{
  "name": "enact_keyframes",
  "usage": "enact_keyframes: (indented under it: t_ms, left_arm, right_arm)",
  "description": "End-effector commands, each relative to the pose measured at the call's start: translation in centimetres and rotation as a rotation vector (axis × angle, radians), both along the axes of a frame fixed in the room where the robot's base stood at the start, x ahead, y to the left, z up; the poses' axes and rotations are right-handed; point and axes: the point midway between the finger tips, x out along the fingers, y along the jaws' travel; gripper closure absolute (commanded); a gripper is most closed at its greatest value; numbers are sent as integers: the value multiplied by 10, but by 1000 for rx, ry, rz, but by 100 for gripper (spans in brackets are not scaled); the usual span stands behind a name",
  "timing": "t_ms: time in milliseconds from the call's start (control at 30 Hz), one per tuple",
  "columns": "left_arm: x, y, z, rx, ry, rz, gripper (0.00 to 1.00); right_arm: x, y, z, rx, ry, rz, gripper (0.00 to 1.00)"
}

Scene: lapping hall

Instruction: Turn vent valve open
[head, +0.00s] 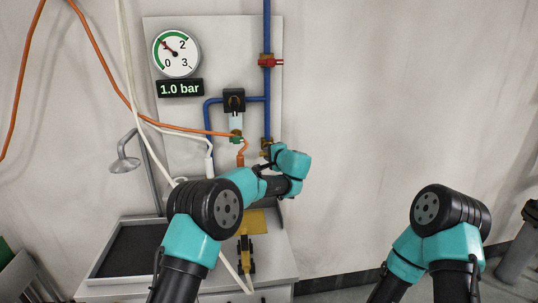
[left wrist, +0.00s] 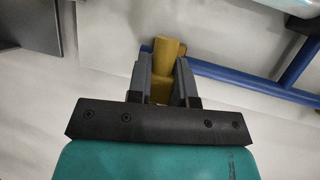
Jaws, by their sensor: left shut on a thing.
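A yellow valve handle, which I take to be the vent valve's (left wrist: 166,52), stands between the two grey fingers of my left gripper (left wrist: 163,80) in the left wrist view. The fingers are shut on it from both sides. In the head view my left gripper (head: 267,154) is at the lower end of the blue vertical pipe, and the brass valve part (head: 267,142) there is mostly hidden by it. The round gauge (head: 176,54) has its needle toward the upper left, and the display (head: 180,88) reads 1.0 bar. My right gripper is out of view.
A red-handled valve (head: 267,62) sits higher on the blue pipe (head: 267,25). A regulator (head: 234,101), orange and white hoses hang left of my gripper. A bench with a dark tray (head: 125,250) lies below. The wall at right is clear.

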Motion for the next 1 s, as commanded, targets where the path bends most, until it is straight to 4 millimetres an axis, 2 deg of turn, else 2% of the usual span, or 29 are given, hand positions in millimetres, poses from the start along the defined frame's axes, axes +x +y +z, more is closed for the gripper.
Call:
enact_keyframes:
  t_ms: [367,1000]
  left_arm:
    - [0,0,-1,-232,-36,0,100]
    - [0,-2,-4,-829,-125,-1,100]
  right_arm:
    - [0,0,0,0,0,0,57]
    - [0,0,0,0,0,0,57]
